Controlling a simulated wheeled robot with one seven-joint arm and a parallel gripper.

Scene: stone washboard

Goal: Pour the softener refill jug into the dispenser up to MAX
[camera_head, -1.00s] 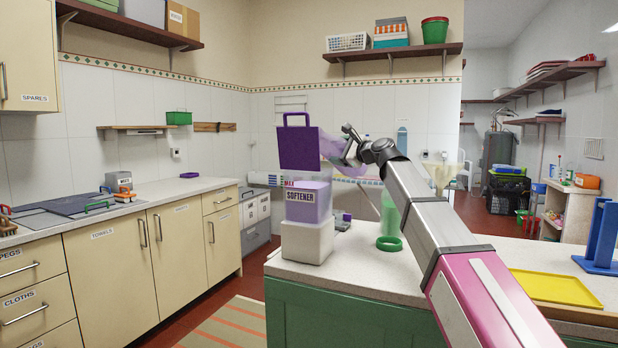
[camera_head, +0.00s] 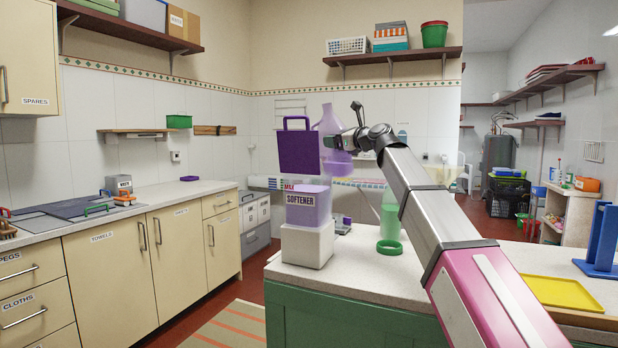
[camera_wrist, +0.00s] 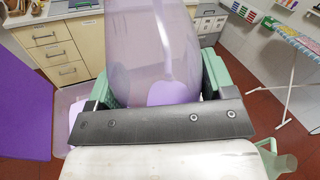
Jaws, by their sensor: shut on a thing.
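The softener dispenser (camera_head: 308,205) stands on the counter, a purple tank on a white base with a "SOFTENER" label and a red "MAX" mark. Its purple lid (camera_head: 299,152) stands open and upright. Purple fill shows up close to the MAX mark; the exact level is hard to read. My gripper (camera_head: 346,140) is shut on the translucent purple refill jug (camera_head: 331,121), held upright above and behind the tank, partly hidden by the lid. In the wrist view the jug (camera_wrist: 150,40) sits between green fingers, with some purple liquid low in it. The lid (camera_wrist: 20,110) is at left.
A green translucent bottle (camera_head: 390,215) and a green ring (camera_head: 389,247) stand right of the dispenser on the counter (camera_head: 440,275). A yellow tray (camera_head: 563,291) and a blue stand (camera_head: 600,240) are farther right. Counter between them is clear.

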